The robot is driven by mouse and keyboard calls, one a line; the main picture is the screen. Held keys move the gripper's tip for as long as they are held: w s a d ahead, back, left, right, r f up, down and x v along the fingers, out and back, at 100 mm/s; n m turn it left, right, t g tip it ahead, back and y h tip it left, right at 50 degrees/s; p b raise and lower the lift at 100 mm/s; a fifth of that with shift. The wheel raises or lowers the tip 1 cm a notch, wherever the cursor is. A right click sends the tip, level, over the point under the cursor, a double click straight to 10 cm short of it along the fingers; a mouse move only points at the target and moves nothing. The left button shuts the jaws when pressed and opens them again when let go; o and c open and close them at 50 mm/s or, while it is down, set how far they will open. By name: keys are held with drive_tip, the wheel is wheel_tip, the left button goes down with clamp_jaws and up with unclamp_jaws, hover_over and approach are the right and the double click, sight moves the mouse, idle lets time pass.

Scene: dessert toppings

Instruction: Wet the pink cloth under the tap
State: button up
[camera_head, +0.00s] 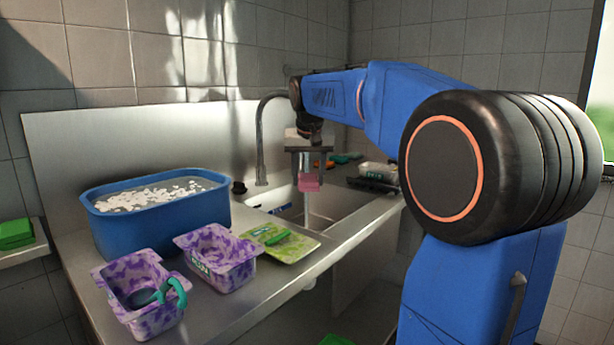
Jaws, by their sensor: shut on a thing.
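The pink cloth (309,183) is a small pink piece at the lower end of my gripper (308,175), over the sink (338,207). My gripper points down and is shut on the cloth, holding it above the sink floor. The grey tap (261,145) rises at the back left of the sink and curves right at the top. Its outlet is hidden behind my arm. A pale vertical streak shows at the cloth and below it. It looks like running water, but I cannot tell for certain.
A blue tub (165,228) with white pieces stands left on the counter. Two purple-patterned containers (222,276) (112,290) and a green tray (292,250) sit in front. A clear box (378,171) and dark rack (372,186) lie right of the sink.

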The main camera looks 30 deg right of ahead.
drive_tip(key=shift+s, duration=0.1)
idle(0.3)
drive_tip(key=shift+s+a+r, duration=0.4)
drive_tip(key=shift+s+r, duration=0.25)
drive_tip(key=shift+s, duration=0.05)
drive_tip(key=shift+s+a+r, duration=0.35)
drive_tip(key=shift+s+r, duration=0.35)
drive_tip(key=shift+s, duration=0.05)
drive_tip(key=shift+s+a+r, duration=0.4)
drive_tip(key=shift+s+r, duration=0.25)
drive_tip(key=shift+s, duration=0.05)
